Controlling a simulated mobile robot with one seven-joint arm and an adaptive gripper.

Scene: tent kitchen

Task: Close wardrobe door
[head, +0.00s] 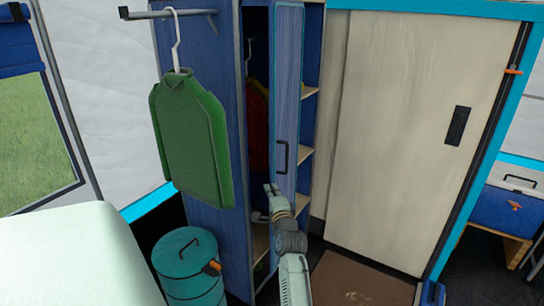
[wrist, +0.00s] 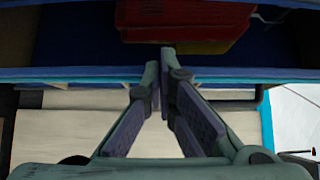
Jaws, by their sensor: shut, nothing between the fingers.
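The blue wardrobe (head: 205,90) stands in the middle of the head view. Its narrow blue door (head: 288,70) stands open, swung outward, with a dark vertical handle (head: 281,157). Dark red clothing (head: 258,125) hangs inside. My gripper (head: 270,188) is shut and empty, just below the handle at the lower part of the door. In the wrist view, my gripper's fingertips (wrist: 163,68) meet in front of a blue edge strip, with the red clothing (wrist: 185,20) beyond. I cannot tell whether the fingers touch the door.
A green sweater (head: 190,135) hangs from a rail on the wardrobe's left side. A teal bin (head: 190,270) stands below it. Open shelves (head: 308,92) are right of the door. A cream sliding door (head: 410,120) and brown mat (head: 360,280) are at the right.

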